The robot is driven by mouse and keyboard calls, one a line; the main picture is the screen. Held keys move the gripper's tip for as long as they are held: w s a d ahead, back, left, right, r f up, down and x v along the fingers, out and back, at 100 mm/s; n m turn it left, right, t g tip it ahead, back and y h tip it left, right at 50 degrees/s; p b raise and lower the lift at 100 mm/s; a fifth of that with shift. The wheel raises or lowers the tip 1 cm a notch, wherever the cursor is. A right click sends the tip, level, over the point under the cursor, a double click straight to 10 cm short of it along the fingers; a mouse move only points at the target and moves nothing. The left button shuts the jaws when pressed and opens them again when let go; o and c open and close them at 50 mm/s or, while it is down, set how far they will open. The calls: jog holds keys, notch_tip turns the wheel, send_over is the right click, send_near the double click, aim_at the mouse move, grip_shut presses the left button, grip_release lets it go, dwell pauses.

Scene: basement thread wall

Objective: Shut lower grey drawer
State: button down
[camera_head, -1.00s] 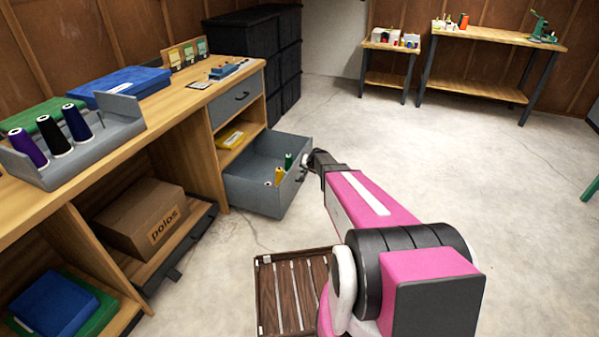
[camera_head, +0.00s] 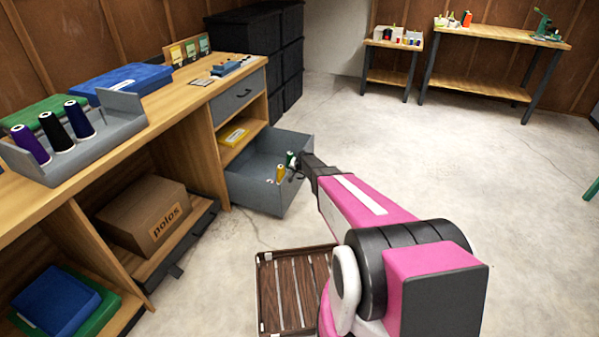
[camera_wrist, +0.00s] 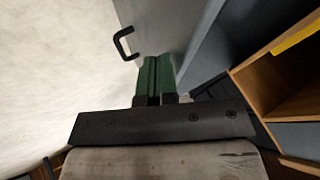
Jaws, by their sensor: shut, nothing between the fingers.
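The lower grey drawer (camera_head: 246,188) stands pulled out of the wooden workbench at the left. A yellow spool (camera_head: 280,173) and a green spool (camera_head: 291,158) stand inside it. My gripper (camera_head: 299,162) is at the drawer's front panel, partly hiding it in the head view. In the wrist view the green fingers (camera_wrist: 154,75) are together and empty, over or against the grey front panel (camera_wrist: 168,25). The black drawer handle (camera_wrist: 123,43) is to their left and not held. Whether the fingers touch the panel is unclear.
The upper grey drawer (camera_head: 237,96) is shut. A yellow box (camera_head: 234,136) lies on the open shelf between the drawers. Black bins (camera_head: 282,60) stand behind the bench.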

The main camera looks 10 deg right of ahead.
dwell(0.3)
jog(key=w+a, duration=0.7)
jog(key=a, duration=0.6)
jog(key=w+a, duration=0.8)
jog(key=a, duration=0.5)
jog(key=shift+w+a, duration=0.2)
jog(key=shift+a, duration=0.1)
